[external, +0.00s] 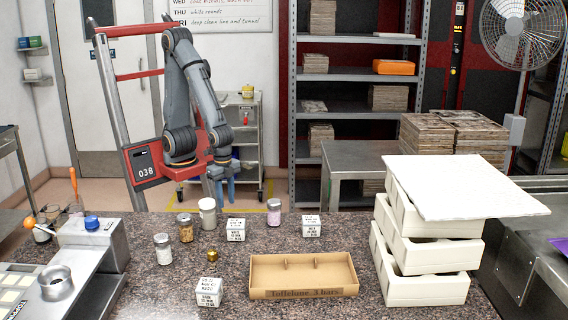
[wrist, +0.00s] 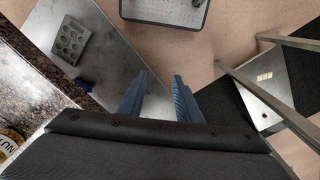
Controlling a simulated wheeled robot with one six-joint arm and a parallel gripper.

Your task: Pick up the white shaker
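Several small lidded shakers stand on the speckled counter in the external view. One white one (external: 208,213) stands upright at the back, next to a brown-filled jar (external: 185,228). Another pale one with a grey lid (external: 162,249) stands nearer the front left; I cannot tell for sure which is the white shaker. A pinkish one (external: 274,212) stands further right. My gripper (external: 225,187) is beyond the counter's back edge, apart from all of them. In the wrist view its blue fingers (wrist: 159,78) are spread with nothing between; no white shaker shows there.
White labelled cubes (external: 235,230), a small brass piece (external: 212,256) and a cardboard tray (external: 303,290) are on the counter (external: 150,298). Stacked white moulds (external: 420,285) stand at right, a scale (external: 85,240) at left. A steel cart (external: 250,140) stands behind.

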